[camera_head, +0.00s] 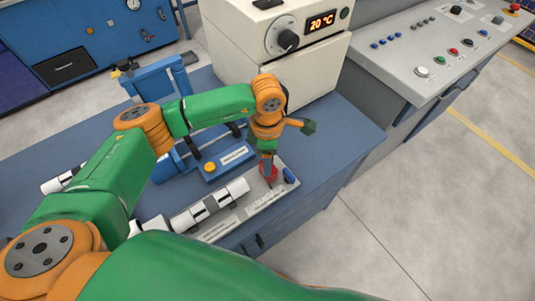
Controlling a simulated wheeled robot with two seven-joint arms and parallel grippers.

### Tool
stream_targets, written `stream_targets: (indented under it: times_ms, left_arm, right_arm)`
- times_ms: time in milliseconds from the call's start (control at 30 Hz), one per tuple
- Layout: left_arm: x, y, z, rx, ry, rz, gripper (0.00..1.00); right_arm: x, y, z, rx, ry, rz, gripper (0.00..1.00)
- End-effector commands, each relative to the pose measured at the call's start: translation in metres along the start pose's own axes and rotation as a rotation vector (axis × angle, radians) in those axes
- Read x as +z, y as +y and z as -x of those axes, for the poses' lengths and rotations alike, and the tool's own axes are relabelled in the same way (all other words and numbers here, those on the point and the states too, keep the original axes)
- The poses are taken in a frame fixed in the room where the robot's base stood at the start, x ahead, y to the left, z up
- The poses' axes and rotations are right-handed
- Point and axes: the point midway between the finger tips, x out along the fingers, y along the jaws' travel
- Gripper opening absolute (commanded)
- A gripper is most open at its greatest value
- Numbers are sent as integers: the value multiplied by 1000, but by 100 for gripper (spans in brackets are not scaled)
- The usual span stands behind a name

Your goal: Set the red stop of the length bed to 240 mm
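The length bed (256,206) is a pale grey strip along the front edge of the blue table. The red stop (269,171) sits near its right end, beside a small blue block (290,175). A white pipe with dark bands (208,205) lies along the bed; its left part is hidden by my arm. My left gripper (267,161) points down directly over the red stop, and its fingertips appear to reach it. Whether the fingers are closed on the stop is too small to tell. The scale reading cannot be made out. My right gripper is not in view.
A cream oven-like unit (322,75) showing 20 °C stands behind my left gripper. A blue device with a yellow button (210,167) stands left of it. Another white pipe (62,180) lies at the left. A control console (425,60) is at the right.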

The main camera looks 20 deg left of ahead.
Motion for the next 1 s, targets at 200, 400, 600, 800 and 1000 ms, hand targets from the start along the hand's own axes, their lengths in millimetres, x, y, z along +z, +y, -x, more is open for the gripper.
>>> stream_targets:
  times_ms: [200, 400, 600, 800, 1000]
  left_arm:
    - [0, 0, 0, 0, 0, 0, 31]
    - [0, 0, 0, -1, -1, 0, 0]
    - [0, 0, 0, -1, 0, 0, 0]
    - [0, 0, 0, -1, 0, 0, 0]
    - [0, 0, 0, -1, 0, 1, 0]
  right_arm:
    - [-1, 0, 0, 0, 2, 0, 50]
    - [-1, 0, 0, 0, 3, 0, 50]
    - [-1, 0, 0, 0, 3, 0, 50]
    - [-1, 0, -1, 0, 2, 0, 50]
    - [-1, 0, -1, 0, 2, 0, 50]
